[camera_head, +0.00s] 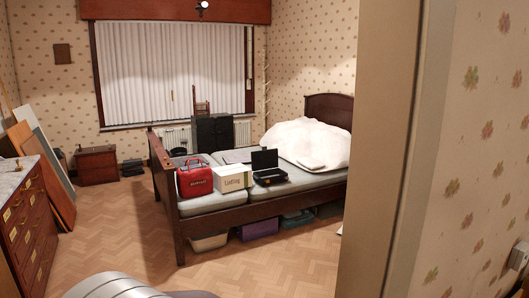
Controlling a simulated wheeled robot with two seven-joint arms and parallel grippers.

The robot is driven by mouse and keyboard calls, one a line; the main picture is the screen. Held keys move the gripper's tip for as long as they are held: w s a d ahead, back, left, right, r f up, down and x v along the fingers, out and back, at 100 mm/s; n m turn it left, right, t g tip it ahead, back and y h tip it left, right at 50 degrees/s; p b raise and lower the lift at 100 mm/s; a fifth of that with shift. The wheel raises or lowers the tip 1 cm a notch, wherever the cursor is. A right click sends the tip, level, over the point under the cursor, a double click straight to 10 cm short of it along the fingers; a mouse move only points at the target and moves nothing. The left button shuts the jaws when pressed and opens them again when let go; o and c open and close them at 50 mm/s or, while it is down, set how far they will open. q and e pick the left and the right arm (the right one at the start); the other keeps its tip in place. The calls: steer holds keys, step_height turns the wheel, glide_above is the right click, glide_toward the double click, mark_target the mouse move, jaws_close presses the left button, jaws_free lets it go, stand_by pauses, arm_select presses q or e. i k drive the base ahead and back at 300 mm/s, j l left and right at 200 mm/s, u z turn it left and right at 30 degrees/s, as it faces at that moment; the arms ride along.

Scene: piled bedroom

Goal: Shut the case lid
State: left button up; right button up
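A small black case (270,176) lies on the bed, near its front long side. Its lid (264,159) stands up, open, at the back of the case. The inside of the case looks dark, and I cannot make out what is in it. Neither of my grippers shows in the head view. A grey rounded part at the bottom edge looks like part of my own body.
A red bag (194,180) and a white box (233,179) stand left of the case on the bed (255,194). A doorway edge (385,150) is close on the right. A dresser (30,225) stands left. Parquet floor (270,265) before the bed is clear.

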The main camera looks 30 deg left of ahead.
mark_target(263, 159)
steer(key=i+j+u, duration=0.3)
steer(key=j, duration=0.5)
steer(key=i+j+u, duration=0.25)
steer(key=i+j, duration=0.3)
steer(key=j, duration=0.15)
steer(key=i+j+u, duration=0.3)
steer(key=i+j, duration=0.25)
steer(key=i+z, duration=0.25)
steer(key=i, duration=0.4)
steer(key=i+z, duration=0.3)
steer(key=i, duration=0.3)
steer(key=i+j+z, duration=0.25)
steer(key=i, duration=0.4)
steer(key=i+j, duration=0.1)
steer(key=i, duration=1)
steer(key=i+j, duration=0.1)
steer(key=i, duration=1)
steer(key=i+j+z, duration=0.2)
steer(key=i+j, duration=0.35)
steer(key=i+j+z, duration=0.2)
steer(key=i+j, duration=0.3)
steer(key=j, duration=0.1)
